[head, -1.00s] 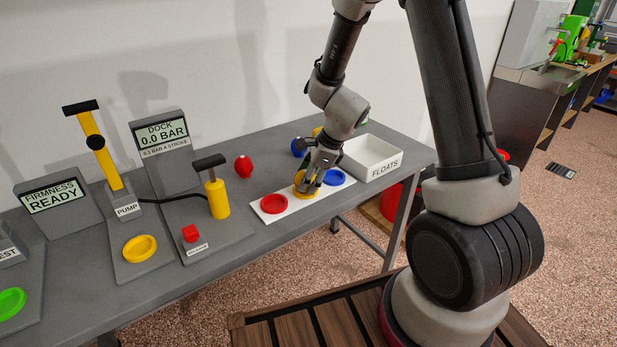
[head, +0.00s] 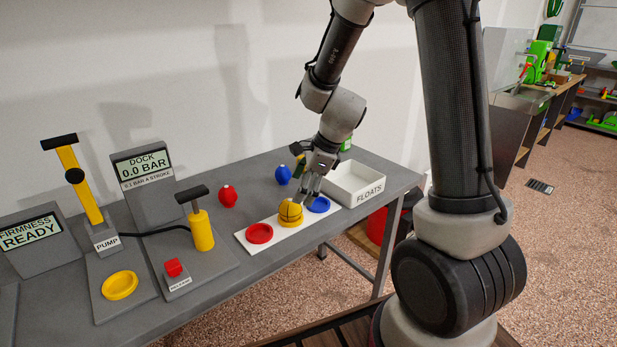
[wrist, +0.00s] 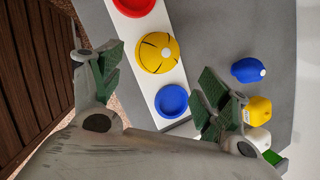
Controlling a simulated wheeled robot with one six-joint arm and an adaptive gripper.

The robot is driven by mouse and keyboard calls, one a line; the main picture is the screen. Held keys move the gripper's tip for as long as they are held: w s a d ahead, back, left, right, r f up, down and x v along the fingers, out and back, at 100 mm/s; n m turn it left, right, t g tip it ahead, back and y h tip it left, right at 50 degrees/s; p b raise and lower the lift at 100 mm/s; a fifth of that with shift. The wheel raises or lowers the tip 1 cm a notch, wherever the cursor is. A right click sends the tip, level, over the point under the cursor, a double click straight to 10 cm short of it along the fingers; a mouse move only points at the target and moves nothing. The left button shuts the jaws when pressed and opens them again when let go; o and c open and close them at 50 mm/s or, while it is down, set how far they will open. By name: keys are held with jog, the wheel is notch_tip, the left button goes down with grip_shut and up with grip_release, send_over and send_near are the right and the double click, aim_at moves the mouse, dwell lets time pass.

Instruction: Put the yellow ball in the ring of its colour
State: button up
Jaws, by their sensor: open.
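The yellow ball (head: 290,210), with dark seam lines, sits in the yellow ring (head: 291,222), the middle ring on the white strip (head: 276,233). The ball also shows in the wrist view (wrist: 158,50), covering most of its ring. My gripper (head: 307,188) is open and empty, just behind and right of the ball, apart from it. In the wrist view my gripper's fingers (wrist: 160,88) are spread wide, with the ball beyond them. The red ring (head: 259,233) and the blue ring (head: 319,205) are empty.
A red ball (head: 228,196) and a blue ball (head: 283,175) stand on the grey table behind the strip. The white FLOATS tray (head: 354,184) is to the right. The pump (head: 77,185) and the yellow cylinder dock (head: 202,232) stand left.

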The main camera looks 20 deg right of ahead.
jog(key=s+d+r+n, duration=0.5)
jog(key=s+r+n, duration=0.55)
jog(key=r, duration=0.35)
jog(key=s+d+r+n+h, duration=0.1)
jog(key=s+d+r+n, duration=0.1)
jog(key=s+n, duration=0.3)
jog(key=s+d+r+n+t+h, duration=0.1)
jog(key=s+d+n, duration=0.3)
jog(key=s, duration=0.4)
jog(key=shift+s+d+r+n+h, duration=0.25)
jog(key=shift+d+r+n+h, duration=0.15)
jog(key=shift+r+n+h, duration=0.45)
